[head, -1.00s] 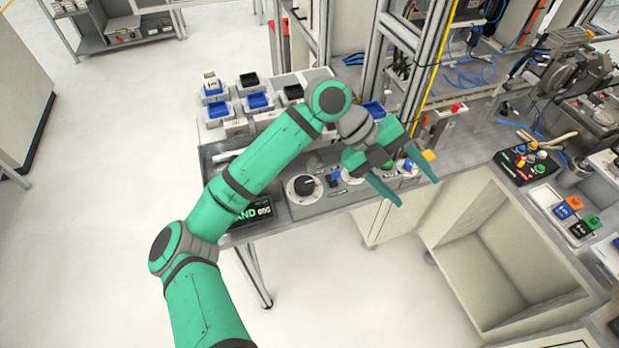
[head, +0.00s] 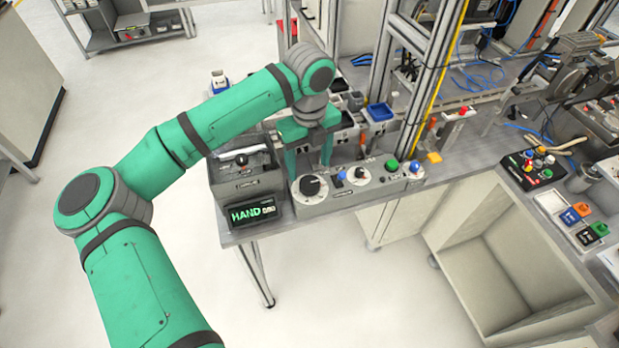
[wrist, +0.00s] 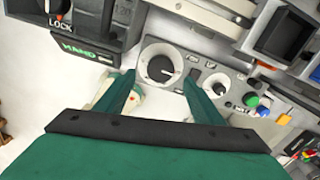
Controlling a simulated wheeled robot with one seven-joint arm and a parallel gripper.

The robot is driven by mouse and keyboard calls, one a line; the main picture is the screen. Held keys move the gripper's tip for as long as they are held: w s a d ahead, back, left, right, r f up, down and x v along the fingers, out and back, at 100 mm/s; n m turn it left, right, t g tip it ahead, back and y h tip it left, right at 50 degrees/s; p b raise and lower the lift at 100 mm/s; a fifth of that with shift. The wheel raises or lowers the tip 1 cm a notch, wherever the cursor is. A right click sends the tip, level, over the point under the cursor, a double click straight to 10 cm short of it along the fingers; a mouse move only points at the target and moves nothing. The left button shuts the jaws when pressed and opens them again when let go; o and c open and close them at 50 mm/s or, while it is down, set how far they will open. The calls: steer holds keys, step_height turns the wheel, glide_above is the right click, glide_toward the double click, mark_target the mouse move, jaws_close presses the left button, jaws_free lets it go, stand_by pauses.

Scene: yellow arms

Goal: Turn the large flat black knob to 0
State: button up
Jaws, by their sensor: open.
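The large flat black knob (head: 311,186) sits on a round pale dial at the left end of the grey control panel (head: 345,198). In the wrist view the knob (wrist: 160,68) shows a small orange-red mark toward its right side; the dial figures are too small to read. My gripper (head: 308,160) is open and empty, pointing down near this knob in the head view. In the wrist view its two fingers (wrist: 158,80) appear on either side of the knob, apart from it; their height above it is hard to tell.
A smaller black knob (head: 360,173), a green button (head: 391,166) and blue buttons share the panel. A box with a lever (head: 241,161) and a screen reading HAND (head: 254,213) stand to the left. A metal frame post (head: 435,75) rises behind on the right.

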mark_target(309, 182)
step_height(309, 182, down, 6)
steer(key=shift+f, duration=0.25)
